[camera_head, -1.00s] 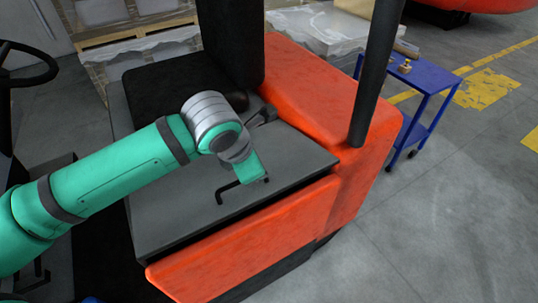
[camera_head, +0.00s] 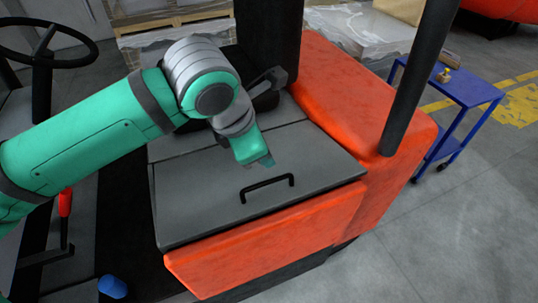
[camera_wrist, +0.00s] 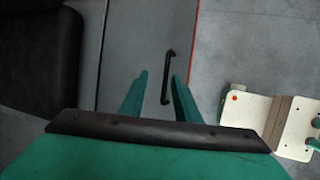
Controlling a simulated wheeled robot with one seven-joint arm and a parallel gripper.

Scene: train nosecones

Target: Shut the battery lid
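The battery lid (camera_head: 215,200) is a wide grey panel on the orange truck body. It lies flat, with only a thin dark line along its front edge. Its black bar handle (camera_head: 267,186) stands near that edge. My gripper (camera_head: 265,161) hangs above the lid, just behind the handle, apart from it. In the wrist view the two green fingers of my gripper (camera_wrist: 160,76) are spread with nothing held. The handle (camera_wrist: 166,80) shows between and beyond them, over the grey lid (camera_wrist: 130,45).
The black seat back (camera_head: 268,45) rises behind the lid. The orange rear body (camera_head: 345,85) and a dark post (camera_head: 415,85) stand to the right. A blue cart (camera_head: 468,92) is farther right. A steering wheel (camera_head: 92,45) is at far left. Open floor lies at lower right.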

